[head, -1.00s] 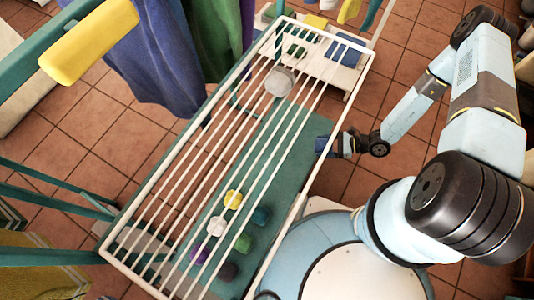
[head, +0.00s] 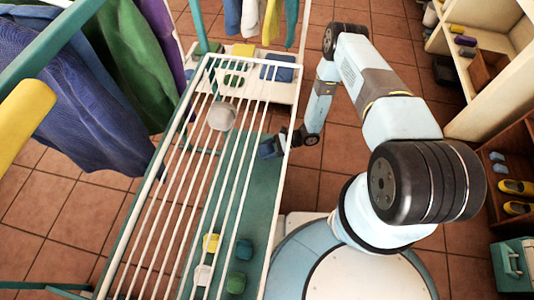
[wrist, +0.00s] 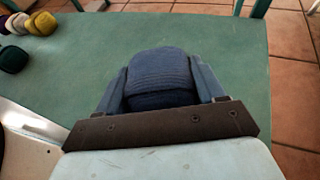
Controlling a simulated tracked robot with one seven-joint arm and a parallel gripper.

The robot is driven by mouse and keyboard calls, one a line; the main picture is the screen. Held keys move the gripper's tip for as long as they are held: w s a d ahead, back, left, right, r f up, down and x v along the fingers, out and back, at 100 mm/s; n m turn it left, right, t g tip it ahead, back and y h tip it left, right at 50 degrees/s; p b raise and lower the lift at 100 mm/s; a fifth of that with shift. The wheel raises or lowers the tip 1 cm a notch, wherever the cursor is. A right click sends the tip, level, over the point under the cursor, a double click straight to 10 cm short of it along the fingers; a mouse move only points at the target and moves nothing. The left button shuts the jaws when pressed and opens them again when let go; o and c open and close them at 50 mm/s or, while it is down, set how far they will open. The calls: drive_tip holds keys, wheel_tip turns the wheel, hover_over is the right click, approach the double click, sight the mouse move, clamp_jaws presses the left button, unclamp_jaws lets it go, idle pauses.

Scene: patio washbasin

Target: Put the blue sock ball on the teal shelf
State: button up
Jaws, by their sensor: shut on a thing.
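My gripper (wrist: 160,82) is shut on the blue sock ball (wrist: 160,66), which sits between both fingers in the wrist view. The teal shelf (wrist: 90,62) spreads beneath and beyond the ball there; whether they touch I cannot tell. In the head view my gripper (head: 276,148) is at the right edge of the white rack, with the ball (head: 268,149) at the shelf's side, below the rack's top bars. The shelf (head: 262,195) shows under and beside those bars.
Yellow (head: 211,243), white (head: 203,274) and green (head: 236,283) sock balls lie on the shelf's near part. White bars (head: 190,160) cover much of it from above. A pale round thing (head: 221,116) shows at the bars. Clothes (head: 70,90) hang left. Shelving (head: 480,110) stands right.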

sight(266, 153)
drive_tip(key=shift+w+a+f, duration=0.2)
drive_tip(key=shift+w+f, duration=0.1)
drive_tip(key=shift+f, duration=0.15)
drive_tip(key=shift+w+a+f, duration=0.1)
drive_tip(key=shift+w+f, duration=0.05)
drive_tip(key=shift+f, duration=1.55)
drive_tip(key=o, duration=1)
drive_tip(key=shift+o, duration=0.2)
